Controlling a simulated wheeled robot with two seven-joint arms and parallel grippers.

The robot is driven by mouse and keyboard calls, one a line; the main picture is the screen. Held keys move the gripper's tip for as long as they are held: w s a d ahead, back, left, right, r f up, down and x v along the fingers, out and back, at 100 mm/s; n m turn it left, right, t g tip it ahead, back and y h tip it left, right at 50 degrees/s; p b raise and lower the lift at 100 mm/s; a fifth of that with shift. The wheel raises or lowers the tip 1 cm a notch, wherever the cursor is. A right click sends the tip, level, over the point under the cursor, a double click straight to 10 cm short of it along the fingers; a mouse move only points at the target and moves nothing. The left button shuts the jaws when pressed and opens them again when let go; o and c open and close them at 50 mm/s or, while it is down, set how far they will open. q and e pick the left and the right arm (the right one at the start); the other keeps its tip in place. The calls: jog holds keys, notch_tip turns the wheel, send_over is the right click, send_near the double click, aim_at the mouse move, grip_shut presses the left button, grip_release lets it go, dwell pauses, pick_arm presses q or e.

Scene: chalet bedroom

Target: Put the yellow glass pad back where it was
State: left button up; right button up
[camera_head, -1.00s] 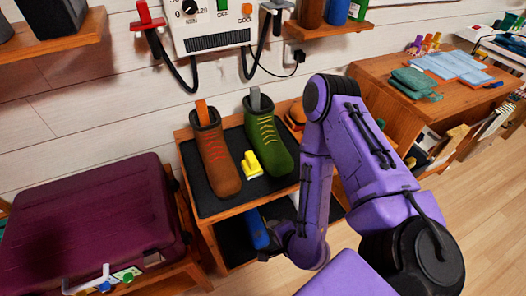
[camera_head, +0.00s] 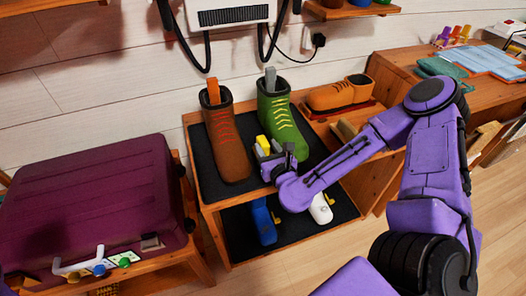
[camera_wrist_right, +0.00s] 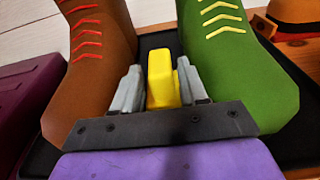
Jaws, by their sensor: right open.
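The yellow glass pad (camera_head: 263,142) stands on the dark mat of the shelf's top, between a brown boot (camera_head: 230,150) and a green boot (camera_head: 277,112). My right gripper (camera_head: 270,155) is at the pad, low in front of the green boot. In the right wrist view the yellow pad (camera_wrist_right: 162,75) shows between the two grey fingers of my right gripper (camera_wrist_right: 160,88). The fingers are open, one on each side, with small gaps visible. The pad's lower part is hidden by the gripper. My left gripper is not in view.
The boots stand close on both sides of my right gripper. A blue item (camera_head: 263,222) and a white item (camera_head: 320,208) lie on the lower shelf. An orange shoe (camera_head: 335,95) is to the right. A maroon suitcase (camera_head: 90,205) stands at left.

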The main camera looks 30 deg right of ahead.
jog(key=shift+w+d+f, duration=0.15)
jog(key=shift+w, duration=0.5)
grip_shut()
